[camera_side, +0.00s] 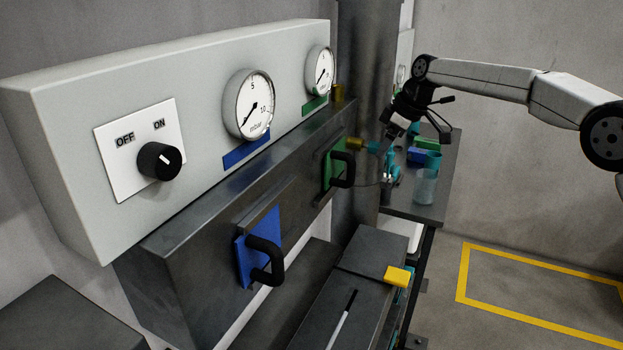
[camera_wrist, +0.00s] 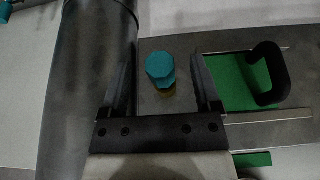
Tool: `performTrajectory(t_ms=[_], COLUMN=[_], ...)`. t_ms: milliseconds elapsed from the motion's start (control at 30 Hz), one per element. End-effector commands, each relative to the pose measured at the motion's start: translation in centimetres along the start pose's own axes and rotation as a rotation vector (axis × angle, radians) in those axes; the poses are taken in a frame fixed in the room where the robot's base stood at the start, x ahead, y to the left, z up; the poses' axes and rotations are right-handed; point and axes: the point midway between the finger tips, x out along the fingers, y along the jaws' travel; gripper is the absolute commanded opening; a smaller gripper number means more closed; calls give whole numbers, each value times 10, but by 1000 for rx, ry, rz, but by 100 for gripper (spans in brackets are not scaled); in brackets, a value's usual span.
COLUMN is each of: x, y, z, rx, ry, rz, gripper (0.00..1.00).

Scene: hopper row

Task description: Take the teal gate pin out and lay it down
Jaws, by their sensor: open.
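The teal gate pin (camera_wrist: 160,68) stands in a brass-coloured collar (camera_wrist: 167,92) beside the green gate (camera_wrist: 232,80) in the wrist view. In the side view the teal pin (camera_side: 373,147) projects sideways from the brass collar (camera_side: 354,143), to the right of the green gate (camera_side: 330,168). My gripper (camera_wrist: 159,60) is open, with one finger on each side of the pin and a visible gap to each in the wrist view. How deep the fingers reach is unclear. My gripper is small and dark in the side view (camera_side: 388,134).
The green gate's black handle (camera_wrist: 268,72) stands out close to my right finger. A dark round column (camera_wrist: 85,75) is at the left. A side table (camera_side: 427,203) holds green, blue and teal items and a clear cup (camera_side: 425,187). A blue gate (camera_side: 244,262) is nearer the side camera.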

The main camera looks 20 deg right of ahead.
Motion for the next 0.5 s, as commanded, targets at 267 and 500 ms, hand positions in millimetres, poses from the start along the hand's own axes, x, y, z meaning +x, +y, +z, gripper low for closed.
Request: performTrajectory(t_ms=[267,500], x=[3,3], y=[0,0], z=[0,0], rx=[0,0], ry=[1,1], rz=[1,1], gripper=[81,27])
